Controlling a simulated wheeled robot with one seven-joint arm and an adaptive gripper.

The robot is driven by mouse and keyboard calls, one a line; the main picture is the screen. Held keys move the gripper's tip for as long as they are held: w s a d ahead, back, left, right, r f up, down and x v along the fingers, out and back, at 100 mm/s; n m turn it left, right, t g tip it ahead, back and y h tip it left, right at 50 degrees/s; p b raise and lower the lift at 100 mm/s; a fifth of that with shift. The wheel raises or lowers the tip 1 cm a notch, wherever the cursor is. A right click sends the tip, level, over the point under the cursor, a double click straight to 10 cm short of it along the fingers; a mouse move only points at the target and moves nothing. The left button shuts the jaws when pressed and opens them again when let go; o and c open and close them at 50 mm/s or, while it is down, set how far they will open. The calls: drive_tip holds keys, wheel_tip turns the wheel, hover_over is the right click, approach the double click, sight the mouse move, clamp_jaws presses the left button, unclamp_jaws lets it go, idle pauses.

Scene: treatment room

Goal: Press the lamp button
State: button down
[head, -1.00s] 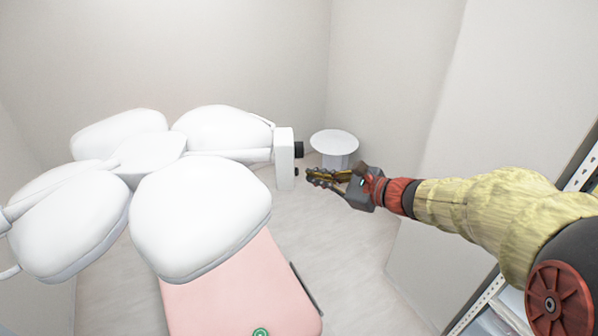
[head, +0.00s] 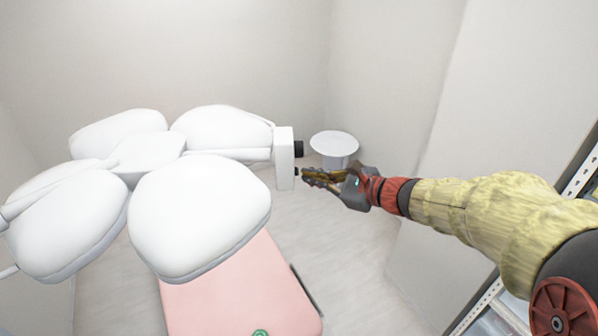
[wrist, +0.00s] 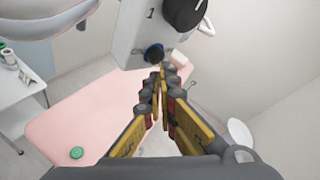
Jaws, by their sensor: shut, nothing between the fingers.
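The white surgical lamp (head: 150,152) with several rounded heads fills the left of the head view. At its right end is a white control box (head: 284,158) with a black knob (head: 298,148). The wrist view shows this box (wrist: 132,30), the large black knob (wrist: 185,12) and, below it, a small dark button with a blue ring (wrist: 154,53). My gripper (head: 304,173) is shut and empty, its tips close beside the button (head: 296,171). In the wrist view the fingertips (wrist: 165,68) lie just below and right of the button; contact cannot be told.
A pink treatment bed (head: 235,290) with a small green round item (head: 260,333) lies below the lamp. A white round-topped stool or bin (head: 335,144) stands by the back corner. A metal shelf (head: 490,305) is at the right. A white side table (wrist: 20,90) shows in the wrist view.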

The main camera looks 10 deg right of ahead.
drive_tip(key=shift+a, duration=0.35)
drive_tip(key=shift+d, duration=0.15)
idle(0.3)
drive_tip(key=shift+d, duration=0.75)
drive_tip(key=shift+d, duration=0.1)
drive_tip(key=d, duration=0.5)
drive_tip(key=shift+s+d+b, duration=0.3)
drive_tip(key=shift+s+d, duration=0.05)
drive_tip(key=shift+s, duration=0.05)
